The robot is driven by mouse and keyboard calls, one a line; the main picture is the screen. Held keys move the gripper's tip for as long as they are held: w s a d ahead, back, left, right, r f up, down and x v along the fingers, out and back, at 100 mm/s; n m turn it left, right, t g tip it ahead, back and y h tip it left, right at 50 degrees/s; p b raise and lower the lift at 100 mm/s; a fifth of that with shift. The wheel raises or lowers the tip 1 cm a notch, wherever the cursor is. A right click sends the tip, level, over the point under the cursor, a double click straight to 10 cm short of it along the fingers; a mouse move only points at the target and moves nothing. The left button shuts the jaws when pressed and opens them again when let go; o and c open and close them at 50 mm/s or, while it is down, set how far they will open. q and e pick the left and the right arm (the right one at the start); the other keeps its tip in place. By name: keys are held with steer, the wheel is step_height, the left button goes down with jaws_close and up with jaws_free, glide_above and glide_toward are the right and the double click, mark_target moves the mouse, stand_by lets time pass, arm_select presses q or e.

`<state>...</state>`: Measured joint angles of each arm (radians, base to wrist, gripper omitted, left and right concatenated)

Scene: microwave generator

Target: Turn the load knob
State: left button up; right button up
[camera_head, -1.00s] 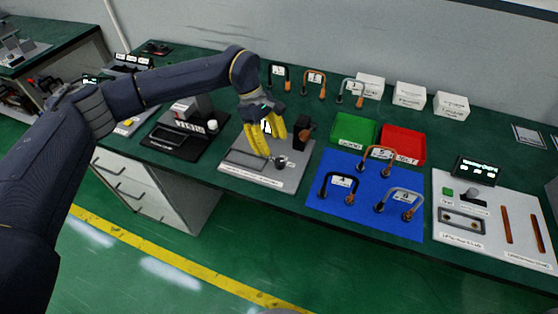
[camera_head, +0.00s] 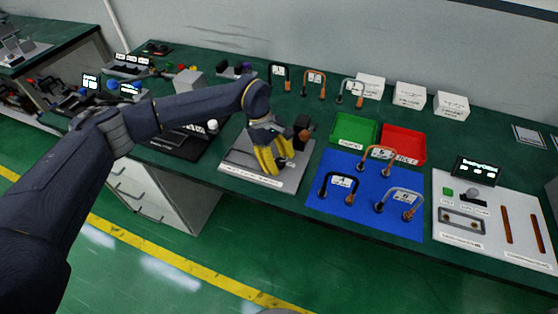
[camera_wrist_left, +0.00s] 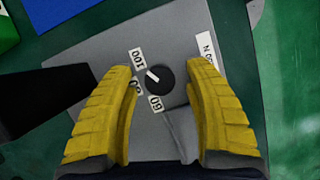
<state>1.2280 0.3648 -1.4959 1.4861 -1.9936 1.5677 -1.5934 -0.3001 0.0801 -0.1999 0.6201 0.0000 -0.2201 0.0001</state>
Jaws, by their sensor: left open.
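The load knob (camera_wrist_left: 158,76) is a round dark dial with a white pointer mark, seen in the left wrist view on a grey plate (camera_wrist_left: 190,45). Small white labels with numbers, one reading 100 (camera_wrist_left: 138,59) and one reading 60 (camera_wrist_left: 156,103), stand around it. My left gripper (camera_wrist_left: 166,90) is open, its two yellow fingers on either side of the knob's area and apart from it. In the head view my left gripper (camera_head: 275,165) points down over the grey plate (camera_head: 240,160), and its fingers hide the knob. My right gripper is not in view.
A dark upright block with an orange-brown knob (camera_head: 304,135) stands close behind the left gripper. To the right are a blue mat (camera_head: 330,200) with cable loops, green (camera_head: 353,130) and red (camera_head: 402,143) trays and a white panel (camera_head: 480,235).

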arm_select(q)
jaws_close()
steer(key=shift+n, duration=0.3)
steer(key=n+t, duration=0.1)
steer(key=n, duration=0.1)
steer(key=n+t, duration=0.1)
steer(key=n, duration=0.2)
steer(key=shift+s+a+h, duration=0.1)
steer(key=shift+h, duration=0.3)
steer(key=n+t, duration=0.1)
steer(key=n, duration=0.2)
steer(key=n+t, duration=0.1)
steer(key=n, duration=0.2)
steer(key=shift+t, duration=0.3)
steer(key=shift+n+y, duration=0.3)
steer(key=shift+c, duration=0.2)
jaws_free()
steer(key=shift+m, duration=0.4)
